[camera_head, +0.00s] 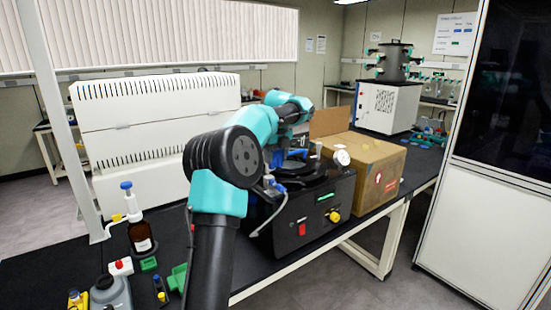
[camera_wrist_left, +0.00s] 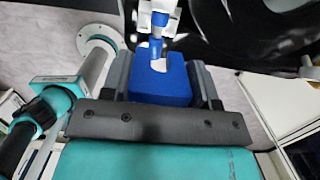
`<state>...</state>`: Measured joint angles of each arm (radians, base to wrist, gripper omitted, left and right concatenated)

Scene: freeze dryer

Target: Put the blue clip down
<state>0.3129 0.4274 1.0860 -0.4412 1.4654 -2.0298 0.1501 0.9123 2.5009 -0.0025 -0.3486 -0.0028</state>
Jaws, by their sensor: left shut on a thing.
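The blue clip (camera_wrist_left: 161,88) is a blue block between the two dark fingers of my left gripper (camera_wrist_left: 163,72) in the left wrist view. The gripper is shut on it. A white and blue stem (camera_wrist_left: 158,22) stands just beyond the clip; I cannot tell whether they touch. In the head view my left gripper (camera_head: 298,133) is small and partly hidden over the back of the black machine, and the clip cannot be made out there. My right gripper is in neither view.
The black machine (camera_head: 318,208) stands on the dark bench, with a cardboard box (camera_head: 378,170) close on its right. A brown bottle (camera_head: 141,236) with a blue-topped dispenser and small coloured items are at the left front. A tall white cabinet (camera_head: 490,225) stands at the right.

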